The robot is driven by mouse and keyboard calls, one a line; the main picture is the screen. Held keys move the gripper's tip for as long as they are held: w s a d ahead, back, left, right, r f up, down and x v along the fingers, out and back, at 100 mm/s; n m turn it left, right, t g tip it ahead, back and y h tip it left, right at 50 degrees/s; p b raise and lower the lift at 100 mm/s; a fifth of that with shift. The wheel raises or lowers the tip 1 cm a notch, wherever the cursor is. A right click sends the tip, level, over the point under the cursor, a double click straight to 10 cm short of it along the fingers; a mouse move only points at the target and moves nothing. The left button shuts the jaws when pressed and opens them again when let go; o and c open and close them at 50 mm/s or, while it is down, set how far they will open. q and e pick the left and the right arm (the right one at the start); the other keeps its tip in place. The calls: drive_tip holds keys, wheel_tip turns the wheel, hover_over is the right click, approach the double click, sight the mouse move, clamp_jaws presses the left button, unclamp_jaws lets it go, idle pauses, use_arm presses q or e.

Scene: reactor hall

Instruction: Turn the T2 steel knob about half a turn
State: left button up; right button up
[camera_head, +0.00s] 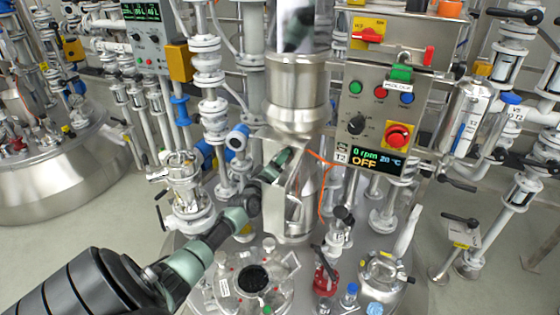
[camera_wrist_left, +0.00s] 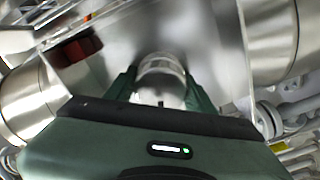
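My left gripper (camera_head: 276,165) reaches in from the lower left to the steel housing of the stirrer column (camera_head: 290,215), above the reactor lid. In the left wrist view its two green fingers (camera_wrist_left: 160,88) stand on either side of a pale, ridged round knob (camera_wrist_left: 162,66) in front of a flat steel plate. The knob fills the gap at the fingertips; I cannot tell whether they press on it. In the head view the gripper hides this knob. The T2 display (camera_head: 376,159) reads 0 rpm, 20 °C and OFF. My right gripper is not in view.
The control panel (camera_head: 383,90) right of the column carries buttons, a black selector (camera_head: 357,125) and a red emergency stop (camera_head: 397,135). An orange cable (camera_head: 322,185) hangs beside the column. Pipes and valves crowd both sides. A red-based fitting (camera_head: 325,277) stands on the lid.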

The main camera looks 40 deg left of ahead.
use_arm(q)
drive_tip(key=shift+o, duration=1.2)
